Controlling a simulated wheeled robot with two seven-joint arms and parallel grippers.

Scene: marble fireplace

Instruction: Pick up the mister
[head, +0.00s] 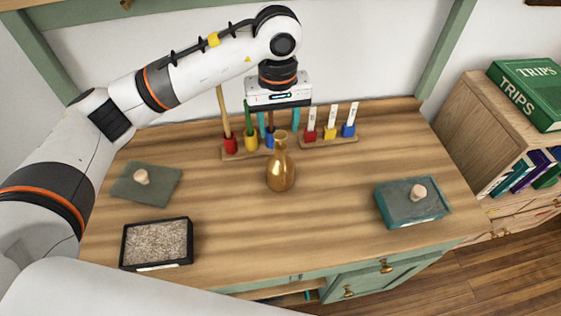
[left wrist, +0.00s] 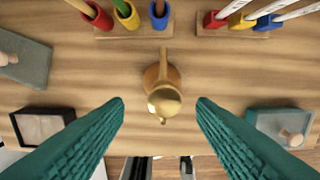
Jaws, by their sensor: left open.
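The mister is a golden, round-bellied bottle with a narrow neck (head: 281,176), standing upright on the wooden tabletop near the middle. My left gripper (head: 279,128) hangs above and behind it in the head view, fingers pointing down, open and empty. In the left wrist view the mister (left wrist: 163,98) shows from above, centred between the two teal fingers (left wrist: 160,104) and apart from both. Its underside is hidden there. My right gripper is in neither view.
Wooden racks with coloured tool holders (head: 250,142) and labelled sticks (head: 331,133) stand close behind the mister. A grey slab (head: 160,188) and black gravel tray (head: 158,243) lie left; a teal box (head: 413,207) lies right. The table between is clear.

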